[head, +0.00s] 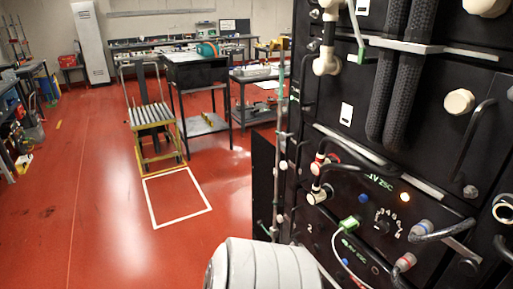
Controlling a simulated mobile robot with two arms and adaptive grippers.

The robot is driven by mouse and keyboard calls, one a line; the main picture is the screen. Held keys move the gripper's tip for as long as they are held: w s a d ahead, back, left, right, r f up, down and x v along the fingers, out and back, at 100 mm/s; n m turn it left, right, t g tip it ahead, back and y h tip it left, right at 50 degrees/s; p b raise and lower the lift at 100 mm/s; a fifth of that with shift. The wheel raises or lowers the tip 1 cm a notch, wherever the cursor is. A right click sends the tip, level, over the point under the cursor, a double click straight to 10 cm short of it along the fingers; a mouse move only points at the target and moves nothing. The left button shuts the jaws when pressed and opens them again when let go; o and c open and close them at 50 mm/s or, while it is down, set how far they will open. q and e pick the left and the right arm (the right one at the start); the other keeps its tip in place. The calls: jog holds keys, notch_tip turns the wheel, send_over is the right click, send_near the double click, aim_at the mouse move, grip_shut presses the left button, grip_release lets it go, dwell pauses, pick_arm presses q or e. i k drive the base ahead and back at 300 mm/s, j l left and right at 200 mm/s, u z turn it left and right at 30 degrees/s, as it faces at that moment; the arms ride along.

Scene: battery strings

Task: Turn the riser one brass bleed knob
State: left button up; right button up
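I cannot make out a brass bleed knob or a label for riser one in the head view. A black battery cabinet (345,113) fills the right side. Cream pipe fittings (327,62) run down its upper left, with a green-handled lever (356,30) beside them. A cream round cap (459,101) sits on the cabinet face. Neither gripper shows. A pale rounded part of my own arm is at the bottom centre and hides what lies behind it.
Thick black braided hoses (397,75) and black cables cross the cabinet face. A yellow-framed step stand (154,125) is on the red floor (105,200), behind a white marked rectangle (178,197). Workbenches (196,72) stand farther back. The floor at left centre is clear.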

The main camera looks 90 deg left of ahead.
aim_at(274, 45)
jog(key=u, duration=2.6)
